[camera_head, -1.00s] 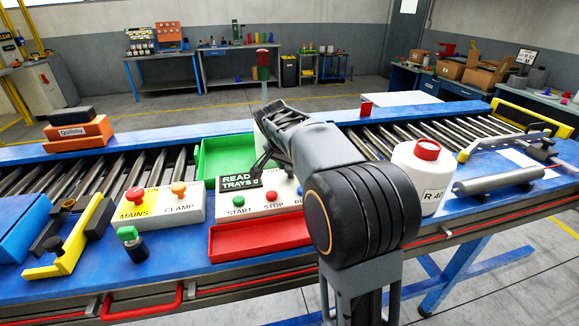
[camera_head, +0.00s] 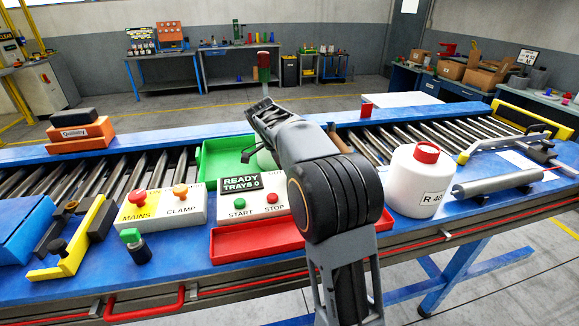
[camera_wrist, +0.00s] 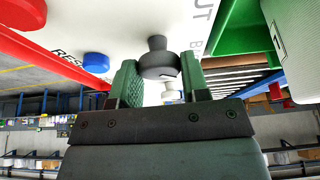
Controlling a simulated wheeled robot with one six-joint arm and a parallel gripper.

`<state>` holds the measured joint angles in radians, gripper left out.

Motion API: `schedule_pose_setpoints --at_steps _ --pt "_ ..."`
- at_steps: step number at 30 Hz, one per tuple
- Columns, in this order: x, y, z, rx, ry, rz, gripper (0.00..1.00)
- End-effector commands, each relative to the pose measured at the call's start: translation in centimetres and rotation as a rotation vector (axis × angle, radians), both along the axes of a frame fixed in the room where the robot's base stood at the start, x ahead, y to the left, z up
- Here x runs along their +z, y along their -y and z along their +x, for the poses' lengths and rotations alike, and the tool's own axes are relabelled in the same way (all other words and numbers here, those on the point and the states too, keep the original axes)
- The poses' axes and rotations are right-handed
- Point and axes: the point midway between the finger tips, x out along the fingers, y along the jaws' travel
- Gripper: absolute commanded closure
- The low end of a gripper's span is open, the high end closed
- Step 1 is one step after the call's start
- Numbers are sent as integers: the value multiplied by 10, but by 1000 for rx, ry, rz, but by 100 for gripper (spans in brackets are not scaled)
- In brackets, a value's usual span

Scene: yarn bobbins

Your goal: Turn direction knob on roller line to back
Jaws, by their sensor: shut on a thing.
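The direction knob (camera_wrist: 159,64) is a dark grey round knob with a narrower end, on a white panel face in the wrist view. My gripper (camera_wrist: 158,72) has one finger on each side of it and is shut on it. Panel letters "UT" and a "B" show beside the knob, partly cut off, so I cannot tell its setting. In the head view, the white control box (camera_head: 226,213) with the "READY TRAYS 0" display stands on the blue roller line (camera_head: 180,262). My arm hides its right part, the knob and most of my gripper.
A blue button (camera_wrist: 96,62) is beside the knob. A red tray (camera_head: 250,246) lies before the box, a green tray (camera_head: 212,160) behind it. The mains and clamp box (camera_head: 160,212) is left; a white bottle (camera_head: 405,195) stands close right of my arm.

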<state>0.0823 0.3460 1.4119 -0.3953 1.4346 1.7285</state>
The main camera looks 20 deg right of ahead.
Motion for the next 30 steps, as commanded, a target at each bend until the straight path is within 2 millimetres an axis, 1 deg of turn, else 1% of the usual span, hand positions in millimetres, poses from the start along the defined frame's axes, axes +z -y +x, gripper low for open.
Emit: schedule_pose_setpoints --at_steps 7,19,20,24,27,30 --pt "1 0 1 -37 6 1 82" --pt "1 0 1 -40 6 0 82" --pt "1 0 1 -40 6 0 55" --pt "1 0 1 -39 5 0 42" --pt "1 0 0 -40 3 1 34" --pt "0 0 0 -40 3 1 34"
